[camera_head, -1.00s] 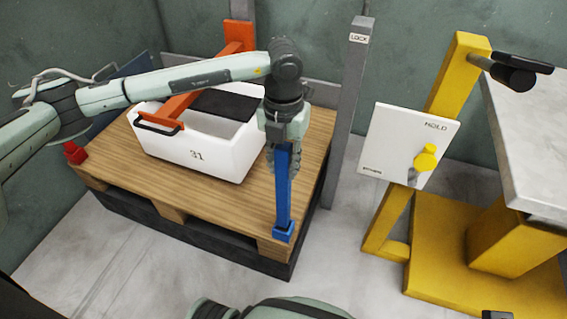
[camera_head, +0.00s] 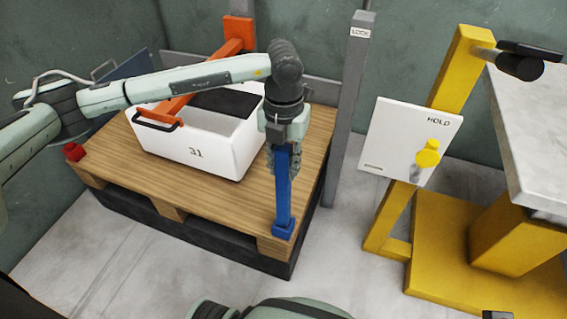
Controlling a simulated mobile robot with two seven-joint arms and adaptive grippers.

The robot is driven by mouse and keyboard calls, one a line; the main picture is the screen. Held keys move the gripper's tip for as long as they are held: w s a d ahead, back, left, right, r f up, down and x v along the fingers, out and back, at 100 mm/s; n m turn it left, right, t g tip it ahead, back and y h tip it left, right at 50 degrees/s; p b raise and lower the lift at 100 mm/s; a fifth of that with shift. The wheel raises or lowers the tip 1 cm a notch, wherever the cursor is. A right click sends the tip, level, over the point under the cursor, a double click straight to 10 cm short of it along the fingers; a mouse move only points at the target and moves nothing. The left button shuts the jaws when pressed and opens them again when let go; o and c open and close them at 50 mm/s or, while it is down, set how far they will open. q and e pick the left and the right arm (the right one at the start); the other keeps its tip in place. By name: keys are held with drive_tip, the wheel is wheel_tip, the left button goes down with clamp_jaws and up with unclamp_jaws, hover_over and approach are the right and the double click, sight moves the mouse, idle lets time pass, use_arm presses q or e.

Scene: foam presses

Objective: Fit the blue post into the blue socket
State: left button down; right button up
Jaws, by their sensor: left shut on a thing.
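The blue post (camera_head: 283,190) stands upright at the front right corner of the wooden pallet. Its lower end meets the blue socket (camera_head: 283,231); I cannot tell how deep it sits in it. My left gripper (camera_head: 284,150) comes down from above and is shut on the top of the blue post. The fingers hide the post's upper end.
A white box (camera_head: 190,150) marked 31 sits on the pallet (camera_head: 130,188), with an orange arm (camera_head: 207,80) across it. A grey LOCK post (camera_head: 349,110) stands behind right. A yellow stand (camera_head: 398,215) with a white HOLD panel (camera_head: 395,135) is further right.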

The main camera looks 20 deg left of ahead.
sight(284, 147)
use_arm(q)
drive_tip(key=shift+f+b, duration=1.7)
drive_tip(key=shift+f, duration=0.45)
drive_tip(key=c, duration=1.2)
unclamp_jaws()
drive_tip(key=shift+r, duration=0.1)
wheel_tip(284, 147, up, 12)
drive_tip(key=shift+f, duration=0.1)
